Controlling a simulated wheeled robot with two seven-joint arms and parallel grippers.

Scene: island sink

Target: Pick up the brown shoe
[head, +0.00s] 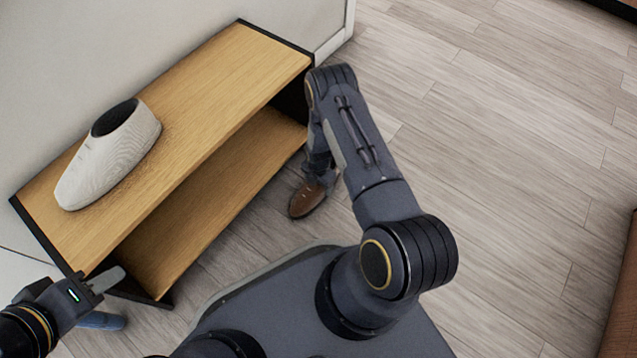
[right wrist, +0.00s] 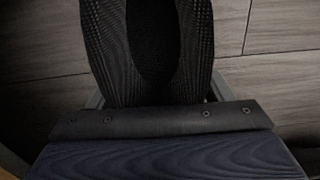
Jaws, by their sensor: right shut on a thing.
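The brown shoe (head: 307,198) is low beside the right end of the bench, its toe toward the bottom of the head view. My right gripper (head: 322,178) is at its upper end, partly hidden by my right arm. In the right wrist view, the shoe (right wrist: 155,40) looks dark and lies between the finger edges, with its opening facing the camera; the gripper is shut on it. From these views I cannot tell whether the shoe touches the floor. My left gripper (head: 107,280) is in front of the bench's left end, holding nothing I can see; its finger gap is unclear.
A wooden bench (head: 235,75) with a lower shelf (head: 220,180) stands against the wall. A white shoe (head: 110,155) with a dark opening sits on top. A bluish object (head: 100,321) shows beside my left gripper.

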